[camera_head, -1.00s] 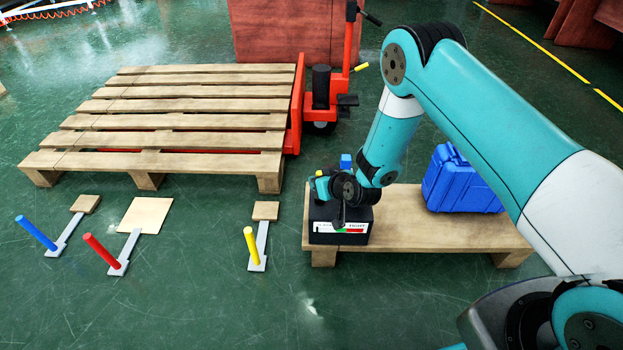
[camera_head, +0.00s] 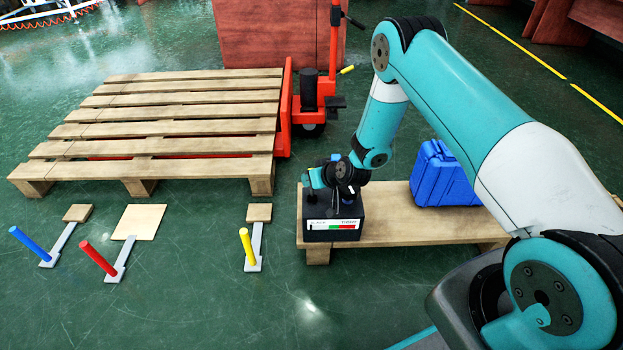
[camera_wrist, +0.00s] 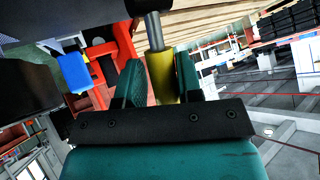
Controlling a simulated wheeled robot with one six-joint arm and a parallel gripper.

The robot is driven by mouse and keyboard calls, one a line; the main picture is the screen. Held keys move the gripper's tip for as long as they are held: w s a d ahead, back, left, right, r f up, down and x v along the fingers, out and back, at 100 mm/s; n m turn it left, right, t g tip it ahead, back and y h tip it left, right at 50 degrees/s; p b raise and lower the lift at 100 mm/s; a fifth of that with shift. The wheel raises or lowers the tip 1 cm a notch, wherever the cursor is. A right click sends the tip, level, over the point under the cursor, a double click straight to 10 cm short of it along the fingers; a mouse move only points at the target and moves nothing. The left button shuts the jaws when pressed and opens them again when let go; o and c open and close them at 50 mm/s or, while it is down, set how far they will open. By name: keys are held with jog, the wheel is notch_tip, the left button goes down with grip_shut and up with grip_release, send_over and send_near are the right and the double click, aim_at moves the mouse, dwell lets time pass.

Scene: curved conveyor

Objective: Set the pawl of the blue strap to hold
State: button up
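A black box (camera_head: 333,215) with a printed gauge (camera_head: 334,225) on its front stands on the left end of a low wooden platform. My gripper (camera_head: 312,180) is at the top of this box, at its left. My wrist hides most of the box's top in the head view.
A blue case (camera_head: 441,178) stands on the platform (camera_head: 400,226) to the right. Blue (camera_head: 30,243), red (camera_head: 98,258) and yellow (camera_head: 246,245) levers stand on the floor at left. A large pallet (camera_head: 160,145) and red pallet truck (camera_head: 310,105) are behind. The front floor is clear.

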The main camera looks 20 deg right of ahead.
jog(key=shift+o, duration=1.3)
jog(key=shift+d, duration=0.1)
jog(key=shift+a, duration=0.2)
jog(key=p+v, duration=0.4)
jog(key=v, duration=1.3)
jog(key=shift+s+r, duration=0.15)
jog(key=shift+s, duration=0.05)
